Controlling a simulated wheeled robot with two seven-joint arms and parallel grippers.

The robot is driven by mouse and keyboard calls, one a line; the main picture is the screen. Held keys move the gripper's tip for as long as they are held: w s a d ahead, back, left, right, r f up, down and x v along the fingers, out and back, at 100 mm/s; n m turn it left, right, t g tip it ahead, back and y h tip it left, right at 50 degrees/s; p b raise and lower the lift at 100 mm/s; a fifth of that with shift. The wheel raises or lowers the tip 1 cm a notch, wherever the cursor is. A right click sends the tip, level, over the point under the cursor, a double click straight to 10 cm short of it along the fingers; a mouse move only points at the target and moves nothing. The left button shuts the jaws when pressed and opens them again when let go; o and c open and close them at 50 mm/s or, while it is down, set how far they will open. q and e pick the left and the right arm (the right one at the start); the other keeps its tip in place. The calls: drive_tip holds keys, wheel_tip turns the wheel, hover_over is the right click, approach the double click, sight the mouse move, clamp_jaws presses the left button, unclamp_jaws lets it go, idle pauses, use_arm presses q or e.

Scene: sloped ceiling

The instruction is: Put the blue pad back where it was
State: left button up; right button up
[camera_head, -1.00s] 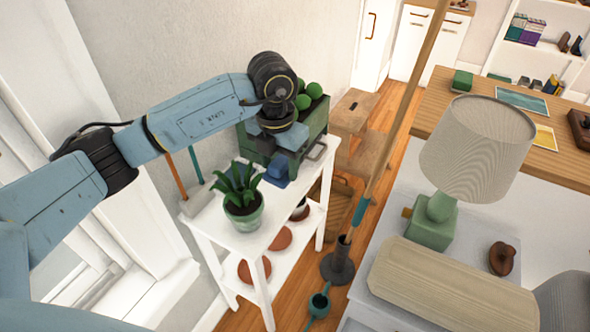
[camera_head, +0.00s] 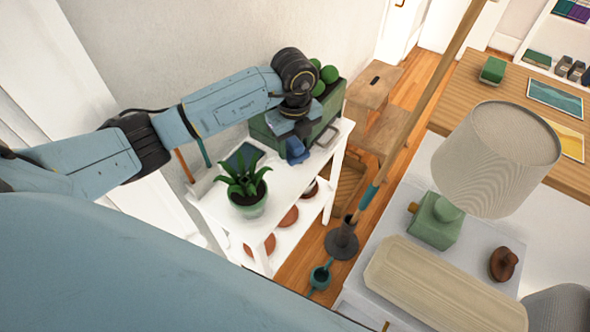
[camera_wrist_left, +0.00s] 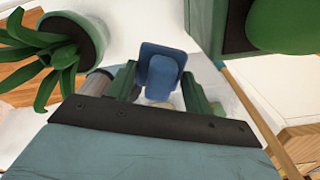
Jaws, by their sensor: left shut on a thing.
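The blue pad (camera_head: 297,151) is held in my left gripper (camera_head: 291,137), over the right part of the white shelf table (camera_head: 283,184), in front of the green box. In the left wrist view the blue pad (camera_wrist_left: 161,68) stands between the two green fingers of my left gripper (camera_wrist_left: 158,84), which is shut on it. I cannot tell whether the pad touches the table top. My right gripper is not in view.
A potted plant (camera_head: 248,190) stands left of the pad, with a dark flat panel (camera_head: 243,157) behind it. The green box (camera_head: 327,115) holds green balls. A wooden pole (camera_head: 420,95) rises right of the table. A lamp (camera_head: 495,155) stands further right.

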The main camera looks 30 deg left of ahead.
use_arm(q)
wheel_tip(320, 180, down, 6)
drive_tip(key=shift+r+b, duration=0.1)
drive_tip(key=shift+b, duration=0.2)
drive_tip(key=shift+f+b, duration=0.4)
drive_tip(key=shift+f, duration=2.05)
drive_tip(key=shift+r, duration=0.1)
drive_tip(key=shift+f, duration=0.2)
drive_tip(key=o, duration=1)
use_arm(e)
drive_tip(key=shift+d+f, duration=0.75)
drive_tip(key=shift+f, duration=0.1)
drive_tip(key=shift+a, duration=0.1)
